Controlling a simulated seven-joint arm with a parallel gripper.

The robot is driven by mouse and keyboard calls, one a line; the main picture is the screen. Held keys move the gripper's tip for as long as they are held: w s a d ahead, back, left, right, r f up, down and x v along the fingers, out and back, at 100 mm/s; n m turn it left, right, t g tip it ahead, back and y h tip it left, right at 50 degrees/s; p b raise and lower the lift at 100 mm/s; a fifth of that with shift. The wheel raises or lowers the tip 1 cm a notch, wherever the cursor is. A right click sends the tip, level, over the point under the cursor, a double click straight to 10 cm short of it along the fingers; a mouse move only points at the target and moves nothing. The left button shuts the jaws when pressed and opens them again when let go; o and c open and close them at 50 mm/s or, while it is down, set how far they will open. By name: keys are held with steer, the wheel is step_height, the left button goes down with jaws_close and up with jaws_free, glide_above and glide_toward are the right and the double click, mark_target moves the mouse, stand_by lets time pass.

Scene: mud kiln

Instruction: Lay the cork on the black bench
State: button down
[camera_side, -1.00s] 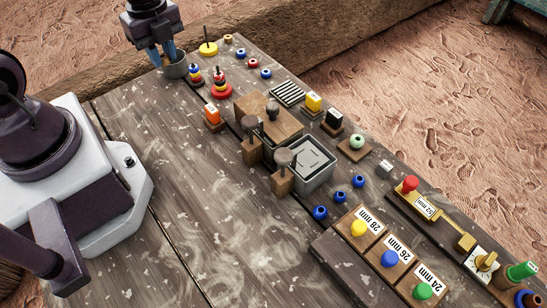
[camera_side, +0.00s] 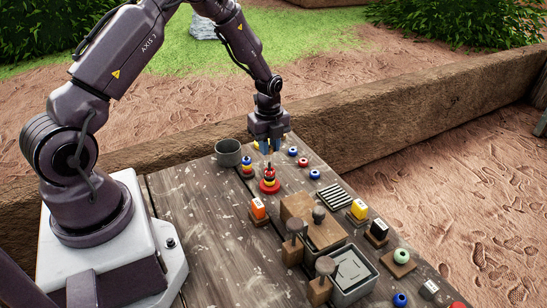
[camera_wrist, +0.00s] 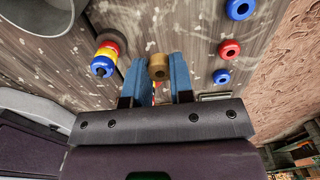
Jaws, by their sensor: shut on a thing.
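My gripper (camera_side: 268,144) hangs above the far end of the table, just right of the grey cup (camera_side: 228,152). Its blue fingers are shut on a small tan-brown cylinder, which I take for the cork; it shows end-on between the fingertips in the wrist view (camera_wrist: 157,66). In the side view the cork cannot be made out clearly. A dark slatted piece (camera_side: 333,196) lies farther back. I cannot tell which is the black bench.
Ring stacks (camera_side: 269,179) stand below and near my gripper. Loose blue and red rings (camera_side: 302,162) lie to its right. An orange block (camera_side: 258,208), a yellow block (camera_side: 358,208), wooden pegs and a grey tray (camera_side: 352,276) crowd the middle. The table's left part is clear.

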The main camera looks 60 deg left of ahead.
mark_target(273, 165)
steer(key=shift+w+a+f, duration=0.25)
steer(key=shift+w+f, duration=0.3)
steer(key=shift+f, duration=0.15)
steer(key=shift+w+a+f, duration=0.1)
steer(key=shift+w+f, duration=0.1)
steer(key=shift+f, duration=1.6)
steer(key=shift+f, duration=0.1)
steer(key=c, duration=1)
jaws_free()
